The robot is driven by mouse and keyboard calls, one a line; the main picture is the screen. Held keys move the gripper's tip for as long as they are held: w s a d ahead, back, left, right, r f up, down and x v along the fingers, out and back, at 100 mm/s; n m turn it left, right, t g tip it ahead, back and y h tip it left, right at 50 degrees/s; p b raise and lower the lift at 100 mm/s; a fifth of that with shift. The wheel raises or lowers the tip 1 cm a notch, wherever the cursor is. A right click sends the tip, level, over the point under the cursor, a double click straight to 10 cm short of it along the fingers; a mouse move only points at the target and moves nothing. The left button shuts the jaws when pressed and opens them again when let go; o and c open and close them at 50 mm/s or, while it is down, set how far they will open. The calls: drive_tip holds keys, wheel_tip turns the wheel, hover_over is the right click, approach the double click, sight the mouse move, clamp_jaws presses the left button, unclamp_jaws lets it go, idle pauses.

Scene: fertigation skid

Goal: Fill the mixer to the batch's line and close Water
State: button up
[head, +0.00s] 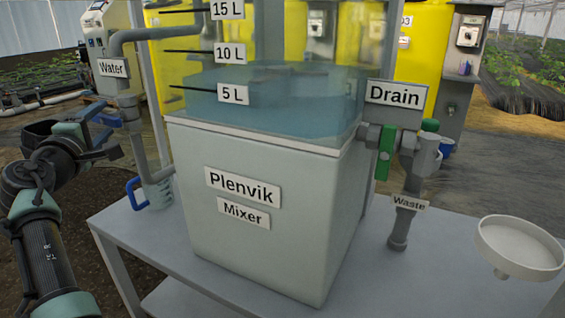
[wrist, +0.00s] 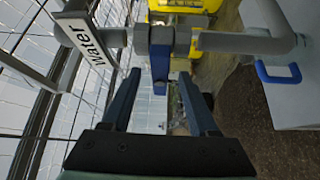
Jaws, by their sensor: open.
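The Plenvik mixer (head: 265,190) stands on a grey bench, with a clear upper tank marked 5 L, 10 L and 15 L. Bluish water (head: 290,105) in it lies near the 5 L mark, seemingly a little above; the exact level is hard to read. The Water valve (head: 128,106) is on the grey pipe at the left, under its Water sign. Its blue lever (wrist: 160,66) appears to stick out across the pipe in the wrist view. My gripper (wrist: 160,88) is open, its two fingers apart on either side of the lever, with no clear contact. It also shows in the head view (head: 103,123).
The Drain valve's green handle (head: 384,152) hangs vertically on the right, above the Waste pipe (head: 400,225). A clear jug with a blue handle (head: 137,193) stands left of the mixer. A white round dish (head: 520,247) is at front right. Yellow tanks stand behind.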

drive_tip(key=shift+s+a+p, duration=0.35)
drive_tip(key=shift+s+a, duration=0.15)
drive_tip(key=shift+s, duration=0.35)
drive_tip(key=shift+s+a+p, duration=0.3)
drive_tip(key=shift+s+a, duration=0.15)
drive_tip(key=shift+s, duration=0.35)
drive_tip(key=shift+s+a+p, duration=0.35)
drive_tip(key=shift+s+a, duration=0.15)
drive_tip(key=shift+s, duration=0.35)
